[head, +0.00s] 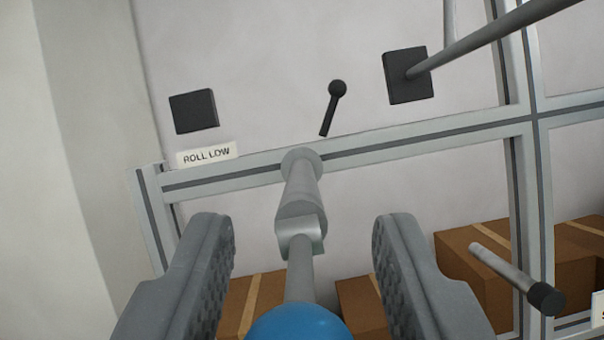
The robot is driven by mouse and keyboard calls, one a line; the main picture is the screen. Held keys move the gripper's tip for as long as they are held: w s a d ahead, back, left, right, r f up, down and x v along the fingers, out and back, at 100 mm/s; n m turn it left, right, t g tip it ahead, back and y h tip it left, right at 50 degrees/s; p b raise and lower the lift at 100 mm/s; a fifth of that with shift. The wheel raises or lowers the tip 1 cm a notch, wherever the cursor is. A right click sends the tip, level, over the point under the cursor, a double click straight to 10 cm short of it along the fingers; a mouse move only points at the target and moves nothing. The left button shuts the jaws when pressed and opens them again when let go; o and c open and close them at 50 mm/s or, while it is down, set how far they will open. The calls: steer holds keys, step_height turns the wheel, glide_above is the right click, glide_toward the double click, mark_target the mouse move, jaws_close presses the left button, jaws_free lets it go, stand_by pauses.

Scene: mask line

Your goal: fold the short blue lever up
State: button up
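The short lever is a grey metal rod (300,268) with a blue round knob (299,325) at its near end. It sticks out toward me from a round grey mount (301,162) on the metal frame rail. Its knob is cut off by the bottom edge of the head view. My gripper (305,225) is open, with one dark grey finger on each side of the rod. Gaps show between the rod and both fingers, so neither appears to touch it.
A label "ROLL LOW" (207,154) and a black block (194,111) are upper left. A small black lever (333,107) is above. A long grey rod (490,37) leaves another black block upper right. A black-tipped rod (515,277) juts out at right. Cardboard boxes (480,245) stand behind.

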steer(key=shift+x, duration=0.9)
